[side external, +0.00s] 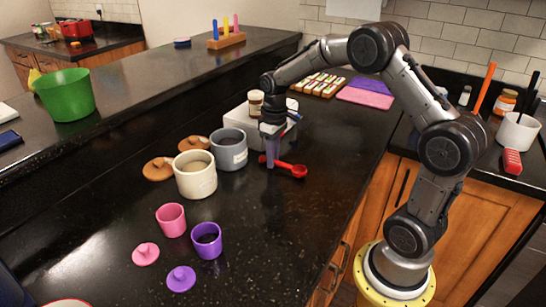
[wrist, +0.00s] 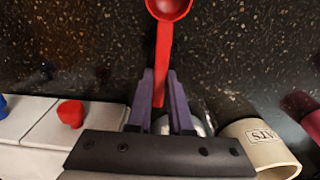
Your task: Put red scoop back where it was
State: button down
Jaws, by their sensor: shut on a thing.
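The red scoop (side external: 297,171) is in my gripper (side external: 270,163), low over the black counter by the white box. In the wrist view the scoop's round bowl (wrist: 169,8) is at the top edge. Its straight handle runs down between the purple fingers of my gripper (wrist: 160,82), which are shut on it. I cannot tell whether the scoop touches the counter. A cream canister (side external: 195,180) and a grey canister (side external: 229,153) stand open to the left of my gripper. A labelled cream canister (wrist: 262,150) also shows at lower right in the wrist view.
A white box (side external: 243,118) with a small jar (side external: 255,101) on it stands behind my gripper. The counter right of the scoop is clear.

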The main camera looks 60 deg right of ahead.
jog(key=shift+f, duration=0.1)
jog(key=c, duration=0.8)
grip_release()
jog(key=shift+c, duration=0.2)
notch_tip(320, 180, up, 12)
jog(key=s+a+r+t, duration=0.2)
jog(key=s+a+r, duration=0.4)
jog(key=s+a, duration=0.25)
jog(key=s+a+f+t, duration=0.1)
jog(key=s+a, duration=0.1)
jog(key=s, duration=0.5)
jog(key=s+a+f+t, duration=0.2)
jog(key=s+a, duration=0.1)
jog(key=s, duration=0.4)
jog(key=shift+a+f, duration=0.15)
jog(key=shift+a, duration=0.1)
